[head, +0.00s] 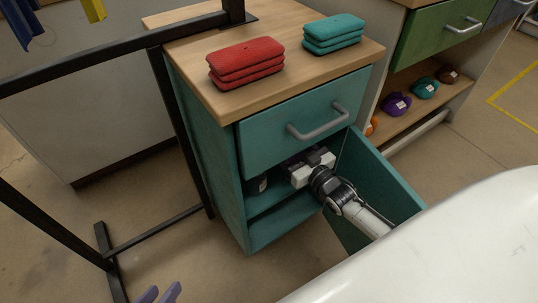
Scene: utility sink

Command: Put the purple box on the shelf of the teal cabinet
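The teal cabinet (218,166) stands in the middle of the head view with its lower door (385,185) swung open to the right. Inside, below the drawer, is a shelf (285,217). I cannot make out a purple box.
A red stack (246,64) and a teal stack (333,33) lie on the wooden top. The drawer handle (318,122) juts out above the opening. A black frame (180,120) stands at left. A purple bundle (396,104) lies on a shelf at right.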

